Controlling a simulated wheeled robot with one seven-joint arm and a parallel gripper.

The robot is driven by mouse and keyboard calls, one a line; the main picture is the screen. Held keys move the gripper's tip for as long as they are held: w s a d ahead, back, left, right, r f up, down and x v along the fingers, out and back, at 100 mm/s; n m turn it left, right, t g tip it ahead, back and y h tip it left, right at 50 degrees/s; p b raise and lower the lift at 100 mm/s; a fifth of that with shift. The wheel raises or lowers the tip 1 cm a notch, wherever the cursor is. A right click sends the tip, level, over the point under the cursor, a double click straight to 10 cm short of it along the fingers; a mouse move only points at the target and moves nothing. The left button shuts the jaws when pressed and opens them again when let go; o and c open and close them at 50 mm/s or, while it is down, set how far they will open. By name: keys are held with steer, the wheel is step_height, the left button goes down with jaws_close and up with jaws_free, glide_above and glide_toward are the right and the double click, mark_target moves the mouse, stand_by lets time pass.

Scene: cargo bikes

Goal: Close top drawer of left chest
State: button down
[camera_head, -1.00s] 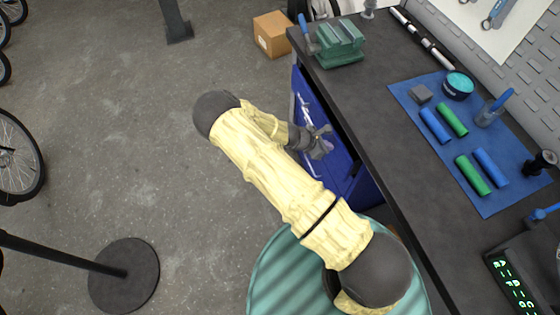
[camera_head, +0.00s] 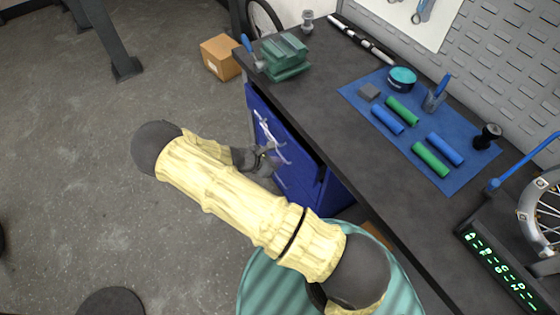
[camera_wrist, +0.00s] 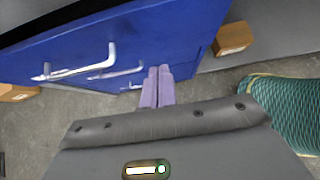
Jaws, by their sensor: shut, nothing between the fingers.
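A blue chest of drawers (camera_head: 290,148) stands under the dark workbench, its front facing left. Its drawer fronts carry pale bar handles. In the wrist view the blue front (camera_wrist: 175,40) fills the top, with several handles (camera_wrist: 75,68) to the left of my fingers. A dark gap shows between the blue front and the bench edge in the head view; I cannot tell how far the top drawer stands out. My gripper (camera_head: 272,152) is beside the front. Its lilac fingers (camera_wrist: 158,72) are together and empty, pointing at the blue front; contact is unclear.
The workbench top (camera_head: 345,150) holds a green vise (camera_head: 285,55), a blue mat (camera_head: 365,98) with rollers and tins, and a lit display (camera_head: 500,265). A cardboard box (camera_head: 221,56) sits on the floor beyond the chest. The floor left of my arm is mostly clear.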

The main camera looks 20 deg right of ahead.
steer(key=v, duration=0.7)
steer(key=c, duration=2.2)
jaws_free()
steer(key=shift+w, duration=0.15)
steer(key=c, duration=1.8)
jaws_free()
steer(key=o, duration=0.3)
steer(key=shift+r, duration=0.2)
steer(key=s+d+r+m+y, duration=0.3)
steer(key=s+r+m, duration=0.4)
steer(key=r+m, duration=0.4)
steer(key=s+d+r+m+y, duration=0.4)
steer(key=s+r+m+y, duration=0.2)
steer(key=r+m, duration=0.4)
step_height(320, 180, up, 2)
steer(key=shift+s+r+m, duration=0.15)
steer(key=shift+s+m, duration=0.25)
steer(key=shift+s, duration=0.05)
steer(key=shift+d, duration=0.1)
